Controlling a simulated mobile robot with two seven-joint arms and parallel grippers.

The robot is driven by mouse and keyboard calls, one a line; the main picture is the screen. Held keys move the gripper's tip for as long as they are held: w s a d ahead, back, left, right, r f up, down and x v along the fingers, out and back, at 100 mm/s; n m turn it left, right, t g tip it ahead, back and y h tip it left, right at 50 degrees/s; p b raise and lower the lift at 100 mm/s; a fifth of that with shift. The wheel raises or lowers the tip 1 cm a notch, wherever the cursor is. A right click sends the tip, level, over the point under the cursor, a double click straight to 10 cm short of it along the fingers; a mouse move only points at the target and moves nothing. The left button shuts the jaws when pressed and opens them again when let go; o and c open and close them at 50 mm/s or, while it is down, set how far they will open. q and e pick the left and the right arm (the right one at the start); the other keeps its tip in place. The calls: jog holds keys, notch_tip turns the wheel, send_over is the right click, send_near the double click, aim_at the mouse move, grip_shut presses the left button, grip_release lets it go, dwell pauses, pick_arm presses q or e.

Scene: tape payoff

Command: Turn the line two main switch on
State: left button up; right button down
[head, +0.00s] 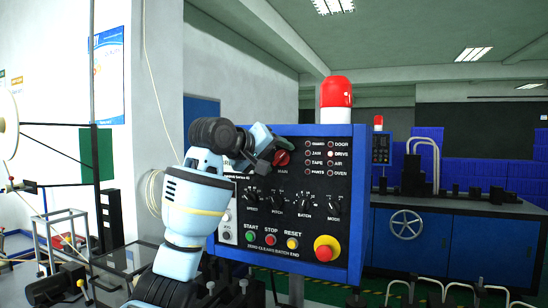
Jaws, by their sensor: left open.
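The blue-framed control panel (354,205) stands at the middle of the head view. Its red main switch (283,158) sits in the upper left part of the black face, above the label MAIN. My left arm comes up from below and bends right across the panel's left side. My left gripper (270,149) is open, with its fingers at the left edge of the red switch. I cannot tell whether they touch it. The arm and gripper hide the panel's upper left corner. The switch's exact handle angle is hard to tell. My right gripper is not in view.
Several dark knobs (304,200) lie below the switch, with green, red and yellow buttons (271,240) under them. A red emergency button (324,250) sits at lower right. A red beacon (336,92) tops the panel. A blue machine (450,240) stands behind, right.

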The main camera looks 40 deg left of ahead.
pick_arm(q)
jog(key=v, duration=0.7)
jog(key=shift+s, duration=0.4)
